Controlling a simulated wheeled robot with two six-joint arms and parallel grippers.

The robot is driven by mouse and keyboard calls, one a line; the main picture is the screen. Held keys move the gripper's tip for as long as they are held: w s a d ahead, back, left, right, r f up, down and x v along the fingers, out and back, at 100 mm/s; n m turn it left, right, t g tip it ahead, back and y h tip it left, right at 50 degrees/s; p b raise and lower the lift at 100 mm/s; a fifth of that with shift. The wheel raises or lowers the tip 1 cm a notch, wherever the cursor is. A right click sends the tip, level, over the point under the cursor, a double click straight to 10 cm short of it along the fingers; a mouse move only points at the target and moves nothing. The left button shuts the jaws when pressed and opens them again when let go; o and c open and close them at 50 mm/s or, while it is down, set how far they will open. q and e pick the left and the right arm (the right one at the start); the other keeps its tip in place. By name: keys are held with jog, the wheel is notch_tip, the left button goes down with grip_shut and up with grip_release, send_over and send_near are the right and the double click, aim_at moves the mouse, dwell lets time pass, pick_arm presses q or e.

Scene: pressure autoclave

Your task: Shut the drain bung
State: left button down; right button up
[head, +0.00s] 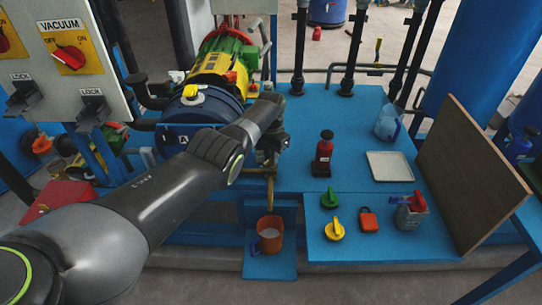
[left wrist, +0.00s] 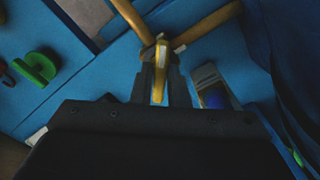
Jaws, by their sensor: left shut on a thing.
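The drain bung (left wrist: 159,82) shows in the left wrist view as a narrow yellow lever at a joint of brass pipes (left wrist: 203,28). My left gripper (left wrist: 160,90) is shut on this lever, with one finger on each side. In the head view my left gripper (head: 273,146) is in front of the blue vessel, at the top of the brass drain pipe (head: 270,188), and it hides the bung. The pipe points down at an orange mug (head: 269,236) with pale content. Whether liquid is flowing cannot be told. My right gripper is not in view.
The blue table holds a red-and-black bottle (head: 323,153), a white tray (head: 389,166), green (head: 330,198) and yellow (head: 334,230) knobs, a red padlock (head: 369,219) and a clear jug (head: 387,124). A brown board (head: 470,178) stands at right. A control panel (head: 65,50) is upper left.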

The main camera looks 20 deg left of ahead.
pick_arm(q)
jog(key=shift+m, duration=0.4)
jog(key=c, duration=1.4)
grip_release()
jog(key=shift+r, duration=0.1)
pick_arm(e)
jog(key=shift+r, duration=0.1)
